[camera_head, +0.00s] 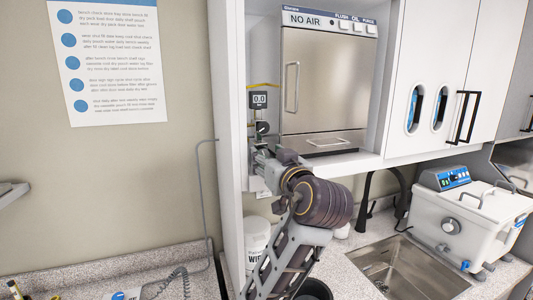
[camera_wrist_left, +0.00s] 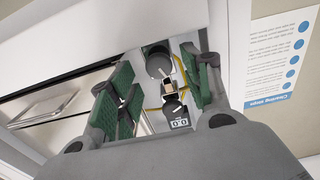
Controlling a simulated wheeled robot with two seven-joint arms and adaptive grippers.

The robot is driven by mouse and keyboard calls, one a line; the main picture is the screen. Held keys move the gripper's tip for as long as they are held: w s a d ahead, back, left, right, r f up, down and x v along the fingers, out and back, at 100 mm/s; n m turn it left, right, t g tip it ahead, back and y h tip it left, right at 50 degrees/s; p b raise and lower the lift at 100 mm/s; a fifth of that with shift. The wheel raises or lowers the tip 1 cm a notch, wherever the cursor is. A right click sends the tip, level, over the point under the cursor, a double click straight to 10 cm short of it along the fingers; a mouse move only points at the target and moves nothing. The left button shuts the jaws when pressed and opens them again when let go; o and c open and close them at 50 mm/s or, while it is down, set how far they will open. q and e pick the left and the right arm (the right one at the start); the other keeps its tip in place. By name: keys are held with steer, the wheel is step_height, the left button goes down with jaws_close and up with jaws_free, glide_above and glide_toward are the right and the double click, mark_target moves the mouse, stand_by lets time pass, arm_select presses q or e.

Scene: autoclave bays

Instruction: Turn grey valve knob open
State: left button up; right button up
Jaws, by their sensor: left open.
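A round dark grey knob with a pale line (camera_wrist_left: 158,63) shows between my left fingers in the left wrist view. A second, smaller dark knob (camera_wrist_left: 172,108) is close to the gauge reading 0.0 (camera_wrist_left: 180,123). In the head view a dark knob (camera_head: 262,127) sits just under the gauge (camera_head: 259,100), left of the NO AIR autoclave (camera_head: 325,85). My left gripper (camera_head: 262,170) is below that knob, covering what lies behind it. In the left wrist view my left gripper (camera_wrist_left: 156,66) is open, its green-padded fingers apart. I cannot tell whether either finger touches a knob.
The white cabinet's side panel (camera_head: 231,130) stands close left of my gripper. Below are a white tub (camera_head: 257,235), a sink (camera_head: 405,270) and a white bath with a blue control box (camera_head: 445,178). A yellow line (camera_head: 262,86) runs by the gauge. A poster (camera_head: 110,60) hangs left.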

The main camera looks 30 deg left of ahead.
arm_select(q)
steer(key=shift+x, duration=0.8)
steer(key=c, duration=1)
steer(key=shift+n+b, duration=1.2)
steer(key=shift+b, duration=0.65)
steer(key=shift+s+n+b, duration=0.1)
steer(key=shift+n+b, duration=0.9)
steer(key=shift+b, duration=0.35)
steer(key=o, duration=1)
